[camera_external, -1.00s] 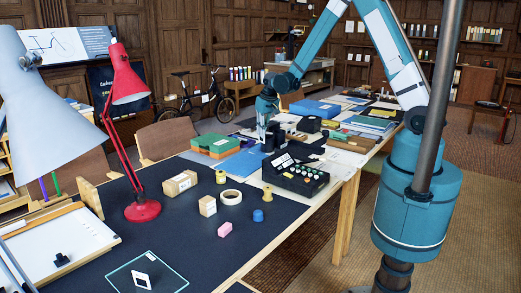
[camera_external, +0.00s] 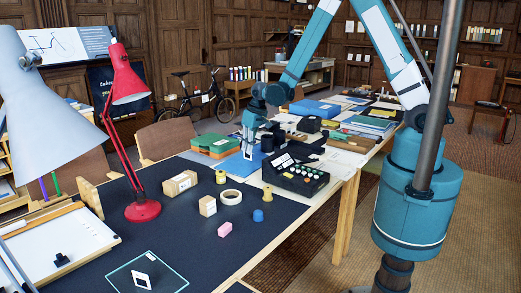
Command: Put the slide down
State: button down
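A small white-framed square with a dark middle, which looks like a slide (camera_external: 141,280), lies at the bottom of the picture. It is inside a pale-outlined square (camera_external: 178,275) on the dark table top. My gripper (camera_external: 248,154) is far from it, over the back part of the table, pointing down above a blue sheet (camera_external: 238,165). The fingertips are small and partly lost against the things behind. I cannot tell whether they are apart or hold anything.
A black box with rows of buttons (camera_external: 296,176) and a dark cylinder (camera_external: 267,143) stand close to my gripper. Green and orange boxes (camera_external: 215,145) are left of it. Blocks, spools and a tape ring (camera_external: 231,197) lie nearer. A red lamp (camera_external: 142,210) stands left.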

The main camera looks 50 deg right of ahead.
jog(key=a, duration=0.6)
jog(key=w+a+b, duration=0.1)
jog(key=a, duration=0.5)
jog(key=w+a+b, duration=0.1)
jog(key=a, duration=0.5)
jog(key=shift+w+a, duration=0.15)
jog(key=shift+a, duration=0.05)
jog(key=s+a+r+b, duration=0.1)
jog(key=s+a, duration=0.3)
jog(key=a, duration=0.9)
jog(key=s+a+b, duration=0.1)
jog(key=s+a, duration=0.2)
jog(key=a, duration=0.9)
jog(key=s+a+r+b, duration=0.15)
jog(key=s+a, duration=0.25)
jog(key=a, duration=0.9)
jog(key=s+a+r+b, duration=0.1)
jog(key=s+a+b, duration=0.1)
jog(key=s+a, duration=1.1)
jog(key=a, duration=0.3)
jog(key=shift+a+r, duration=0.25)
jog(key=shift+r, duration=0.05)
jog(key=shift+f, duration=0.1)
jog(key=b, duration=0.1)
send_over(148, 273)
notch_tip(148, 273, down, 6)
jog(key=shift+s, duration=0.1)
jog(key=shift+f+b, duration=0.3)
jog(key=shift+f, duration=1.6)
jog(key=shift+f, duration=0.15)
